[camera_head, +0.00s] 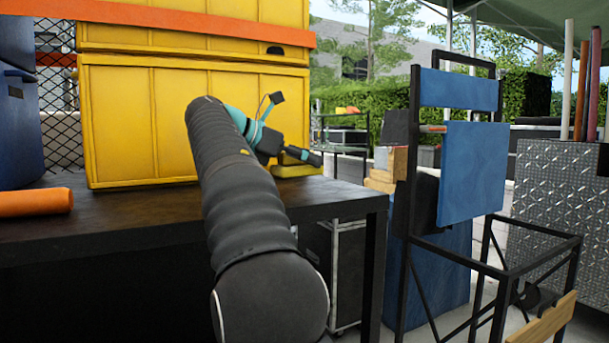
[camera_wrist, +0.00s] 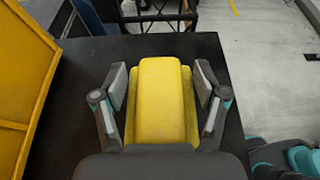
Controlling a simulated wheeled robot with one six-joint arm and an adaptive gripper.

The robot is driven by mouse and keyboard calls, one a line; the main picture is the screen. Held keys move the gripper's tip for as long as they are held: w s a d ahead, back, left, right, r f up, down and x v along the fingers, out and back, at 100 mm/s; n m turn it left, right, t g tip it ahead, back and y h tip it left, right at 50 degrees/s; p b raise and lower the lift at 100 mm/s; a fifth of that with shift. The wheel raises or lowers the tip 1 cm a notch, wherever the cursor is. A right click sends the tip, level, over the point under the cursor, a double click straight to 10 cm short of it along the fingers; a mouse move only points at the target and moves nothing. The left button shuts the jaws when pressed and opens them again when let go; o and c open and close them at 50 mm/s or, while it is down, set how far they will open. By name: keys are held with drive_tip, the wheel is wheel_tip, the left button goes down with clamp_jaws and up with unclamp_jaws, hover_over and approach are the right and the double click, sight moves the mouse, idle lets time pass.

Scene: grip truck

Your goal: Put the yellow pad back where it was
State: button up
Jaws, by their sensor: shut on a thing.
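The yellow pad (camera_wrist: 160,95) lies between the two fingers of my gripper (camera_wrist: 161,84) in the wrist view. It has a raised middle and a wider, lower base. My gripper is shut on it. In the head view the pad (camera_head: 299,171) shows low at the right end of the dark table, beside the large yellow case. My gripper (camera_head: 304,156) is over it there, and my arm hides part of the scene. The pad looks to be at table height; I cannot tell whether it touches the table.
The yellow case (camera_head: 130,125) with an orange strap stands on the dark table (camera_head: 150,205). An orange roll (camera_head: 35,202) lies at the left. A black frame with blue panels (camera_head: 470,175) stands at the right. The table's right edge is close to the pad.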

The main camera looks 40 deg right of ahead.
sight(304, 173)
drive_tip(key=shift+f, duration=1.75)
drive_tip(key=shift+f, duration=0.1)
drive_tip(key=o, duration=1.3)
drive_tip(key=shift+c, duration=0.2)
drive_tip(key=v, duration=1.2)
